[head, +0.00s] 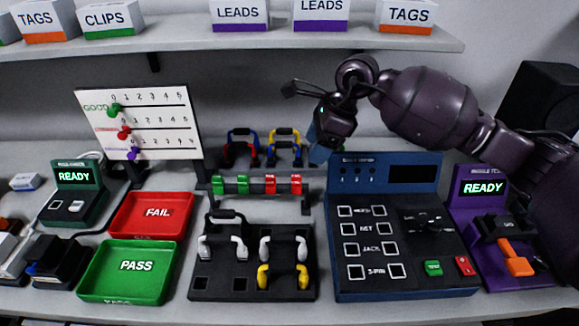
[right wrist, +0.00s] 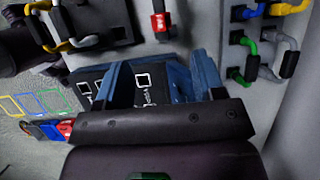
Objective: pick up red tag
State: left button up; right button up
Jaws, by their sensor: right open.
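Two red tags sit side by side on the right part of a rail behind the cable block. In the head view they are the inner red tag (head: 270,185) and the outer red tag (head: 295,184). One red tag (right wrist: 160,22) shows at the top of the right wrist view, beyond my fingers. My right gripper (head: 321,150) is above and behind the rail, to the right of the red tags. Its blue fingers (right wrist: 160,82) are apart, with nothing visible between them. My left gripper is not in view.
Two green tags (head: 230,184) share the rail. A black block (head: 228,285) with white and yellow cables stands in front. The blue tester console (head: 390,285) lies right of the rail, below my gripper. Red and yellow-blue cables (head: 285,142) hang behind. A shelf (head: 300,44) runs above.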

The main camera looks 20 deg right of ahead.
aim_at(297, 176)
jog(key=x, duration=0.5)
jog(key=shift+f, duration=0.1)
jog(key=shift+x, duration=0.75)
jog(key=x, duration=0.4)
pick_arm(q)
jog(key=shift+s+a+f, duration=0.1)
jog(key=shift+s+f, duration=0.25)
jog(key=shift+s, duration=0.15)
pick_arm(e)
jog(key=shift+c, duration=0.4)
jog(key=c, duration=0.9)
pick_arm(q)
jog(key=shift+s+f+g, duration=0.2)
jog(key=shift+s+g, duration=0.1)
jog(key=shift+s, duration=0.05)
